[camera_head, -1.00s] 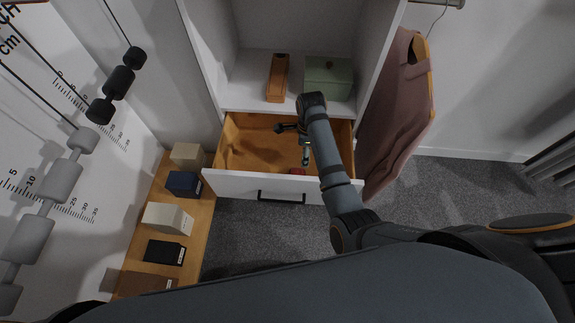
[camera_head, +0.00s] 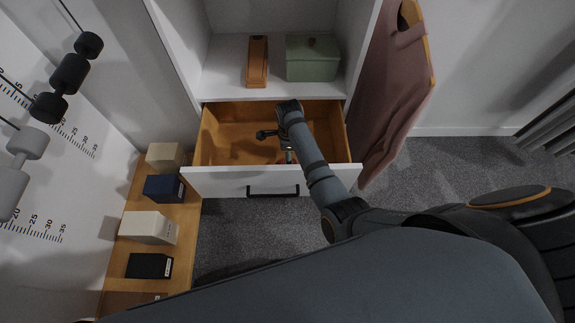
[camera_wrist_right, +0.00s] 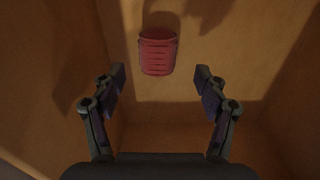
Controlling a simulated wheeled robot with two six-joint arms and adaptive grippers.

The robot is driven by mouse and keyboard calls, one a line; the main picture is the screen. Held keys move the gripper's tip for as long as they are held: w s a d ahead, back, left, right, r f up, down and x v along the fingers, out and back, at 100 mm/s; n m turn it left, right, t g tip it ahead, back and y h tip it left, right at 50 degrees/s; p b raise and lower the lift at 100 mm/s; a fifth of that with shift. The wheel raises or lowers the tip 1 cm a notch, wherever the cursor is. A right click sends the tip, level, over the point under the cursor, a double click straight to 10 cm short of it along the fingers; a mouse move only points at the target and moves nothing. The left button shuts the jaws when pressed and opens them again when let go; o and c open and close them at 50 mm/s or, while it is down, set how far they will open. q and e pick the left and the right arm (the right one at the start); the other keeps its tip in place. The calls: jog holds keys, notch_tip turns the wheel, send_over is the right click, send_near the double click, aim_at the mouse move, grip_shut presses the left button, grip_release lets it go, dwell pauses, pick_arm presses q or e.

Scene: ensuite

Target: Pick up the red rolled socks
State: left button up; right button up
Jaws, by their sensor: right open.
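The red rolled socks (camera_wrist_right: 158,53) lie on the wooden bottom of the open drawer in the right wrist view, upper middle. My right gripper (camera_wrist_right: 160,82) is open and empty, with one finger to each side of the socks' line. The socks are ahead of the fingertips and not between them. In the head view my right gripper (camera_head: 289,154) reaches down into the drawer (camera_head: 225,135), near its front wall. My left gripper is not in view.
The drawer front (camera_head: 222,182) has a black handle (camera_head: 273,190). On the shelf above stand a brown box (camera_head: 257,62) and a green lidded box (camera_head: 312,60). A pink garment (camera_head: 395,95) hangs at right. Several small boxes (camera_head: 149,227) line a wooden bench at left.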

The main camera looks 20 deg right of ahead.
jog(key=f, duration=0.5)
jog(key=shift+s+d+f+b, duration=0.15)
jog(key=shift+s+b, duration=0.1)
jog(key=shift+b, duration=0.15)
jog(key=c, duration=1.2)
jog(key=shift+c, duration=0.2)
notch_tip(320, 180, up, 18)
jog(key=p, duration=1.9)
